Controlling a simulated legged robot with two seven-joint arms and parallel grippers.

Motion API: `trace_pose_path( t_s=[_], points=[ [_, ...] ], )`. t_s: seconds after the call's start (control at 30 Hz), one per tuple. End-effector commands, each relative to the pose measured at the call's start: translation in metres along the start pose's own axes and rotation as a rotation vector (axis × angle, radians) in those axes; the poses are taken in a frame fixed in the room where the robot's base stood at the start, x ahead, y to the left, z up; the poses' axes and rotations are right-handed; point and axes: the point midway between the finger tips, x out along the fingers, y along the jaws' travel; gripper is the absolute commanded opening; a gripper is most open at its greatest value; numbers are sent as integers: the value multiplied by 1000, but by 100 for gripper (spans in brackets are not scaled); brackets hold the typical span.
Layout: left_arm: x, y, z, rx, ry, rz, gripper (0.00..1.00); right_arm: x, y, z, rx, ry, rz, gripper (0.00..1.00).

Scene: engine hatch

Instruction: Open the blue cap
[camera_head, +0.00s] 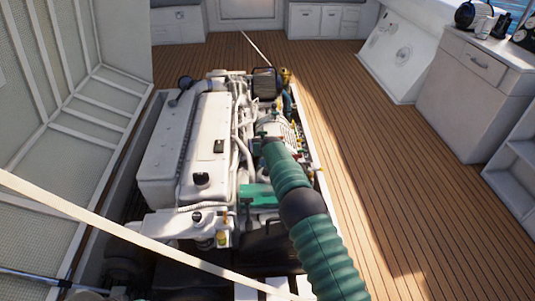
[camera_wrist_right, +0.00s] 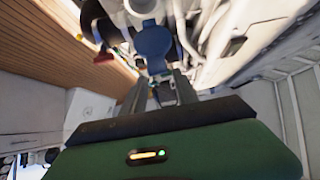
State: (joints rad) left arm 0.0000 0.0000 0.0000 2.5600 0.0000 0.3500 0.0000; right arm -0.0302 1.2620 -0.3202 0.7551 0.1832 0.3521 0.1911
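The blue cap (camera_wrist_right: 153,45) shows in the right wrist view, near the top middle, with a narrower blue part below it. My right gripper (camera_wrist_right: 162,80) points toward it, with its grey fingers apart on either side of the lower blue part. I cannot tell whether they touch it. In the head view my green right arm reaches over the right side of the white engine (camera_head: 190,135). The arm hides the right gripper's fingers there, and I cannot make out the blue cap. My left gripper is not in view.
The engine sits in a floor opening, with pipes and fittings along its right side. A raised hatch panel (camera_head: 75,75) stands at left. A pale strap (camera_head: 110,223) crosses the foreground. Wooden floor (camera_head: 400,180) is clear at right, before a white cabinet (camera_head: 470,95).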

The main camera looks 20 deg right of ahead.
Motion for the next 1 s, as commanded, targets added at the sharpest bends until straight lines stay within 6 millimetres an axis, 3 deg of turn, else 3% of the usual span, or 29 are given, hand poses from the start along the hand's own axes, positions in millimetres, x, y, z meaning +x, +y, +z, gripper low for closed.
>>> trace_pose_path(
  t_s=[0.07,0.37,0.53,0.77,1.0],
  points=[
    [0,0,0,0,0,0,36,1,0,4,0,-7,1,47],
    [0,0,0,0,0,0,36,2,0,7,0,-14,1,47],
    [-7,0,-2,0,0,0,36,-13,-1,5,0,-16,1,47],
    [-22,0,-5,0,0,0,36,-63,-1,3,1,-15,0,47],
    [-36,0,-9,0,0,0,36,-130,-2,2,-1,-12,-1,47]
  ],
)
